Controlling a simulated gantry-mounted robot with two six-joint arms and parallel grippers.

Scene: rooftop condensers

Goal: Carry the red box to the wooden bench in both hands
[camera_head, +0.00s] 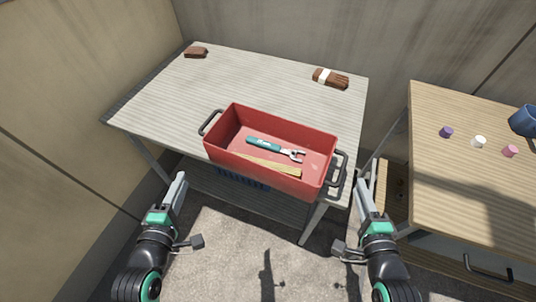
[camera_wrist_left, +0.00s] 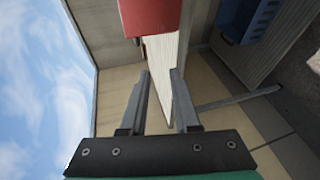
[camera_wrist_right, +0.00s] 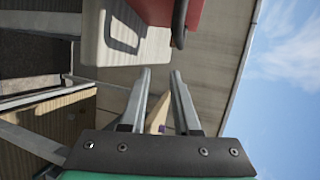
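The red box (camera_head: 270,165) is open-topped and sits on the front part of a pale grey slatted table (camera_head: 150,100). It has a dark handle at its left end (camera_head: 209,123) and one at its right end (camera_head: 339,174). Inside lie a green-handled wrench (camera_head: 270,146) and thin yellowish strips (camera_head: 262,162). My left gripper (camera_wrist_left: 160,72) is open and empty, in front and left of the box. A wooden bench (camera_head: 440,185) with light brown planks stands at the right.
A brown block (camera_head: 196,52) and a banded brown bundle (camera_head: 331,78) lie at the table's back. The bench holds purple (camera_head: 446,132), white (camera_head: 479,141) and pink (camera_head: 510,150) pieces and a blue mug (camera_head: 525,121). Its front left top is clear. A blue crate (camera_head: 240,179) is under the table.

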